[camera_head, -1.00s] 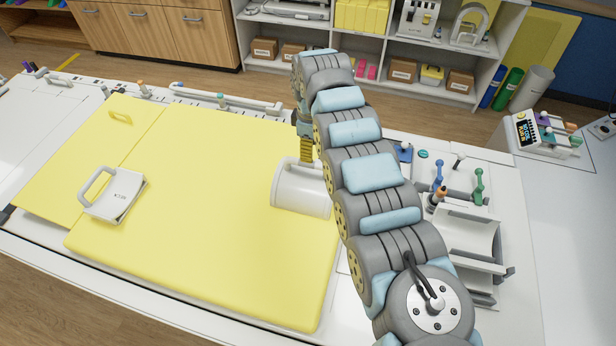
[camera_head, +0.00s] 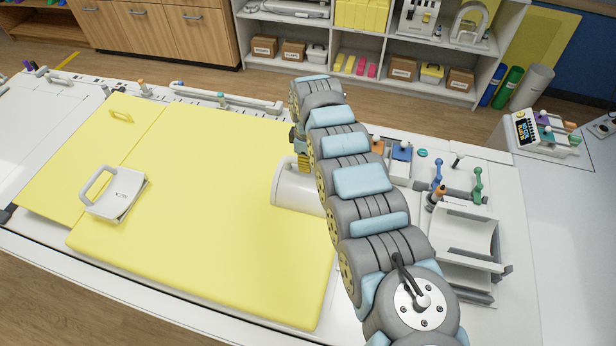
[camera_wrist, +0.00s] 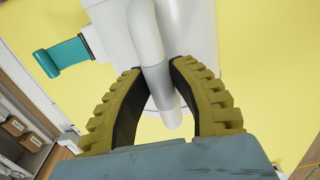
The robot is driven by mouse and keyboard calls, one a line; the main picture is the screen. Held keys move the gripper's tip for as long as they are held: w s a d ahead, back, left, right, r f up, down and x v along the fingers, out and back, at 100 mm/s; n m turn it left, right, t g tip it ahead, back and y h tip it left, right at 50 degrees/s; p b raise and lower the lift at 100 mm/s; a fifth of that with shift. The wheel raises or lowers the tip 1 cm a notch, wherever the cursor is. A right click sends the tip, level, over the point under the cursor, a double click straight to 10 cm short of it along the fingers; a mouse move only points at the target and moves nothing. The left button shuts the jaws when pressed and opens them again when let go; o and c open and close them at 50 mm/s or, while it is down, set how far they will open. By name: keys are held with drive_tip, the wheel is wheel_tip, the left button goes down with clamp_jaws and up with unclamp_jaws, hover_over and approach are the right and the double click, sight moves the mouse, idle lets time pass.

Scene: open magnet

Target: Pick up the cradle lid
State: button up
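The cradle lid appears to be the white curved shell (camera_head: 289,186) on the yellow board in the head view, partly hidden behind my arm. In the wrist view its white body (camera_wrist: 195,25) fills the top middle, with a white bar handle (camera_wrist: 161,88) that has a grey middle part. My gripper (camera_wrist: 156,66) has yellow ribbed fingers with dark inner pads, one on each side of the handle. They look open, with tips very close to the bar; contact is not clear. In the head view my gripper (camera_head: 302,163) is just above the shell, mostly hidden.
A wide yellow board (camera_head: 190,230) lies under the shell. A white handled piece (camera_head: 117,194) sits on it at left. A white open cradle (camera_head: 467,240) and upright levers (camera_head: 478,185) are at right. A teal part (camera_wrist: 62,57) sticks out beside the lid.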

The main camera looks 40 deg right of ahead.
clamp_jaws()
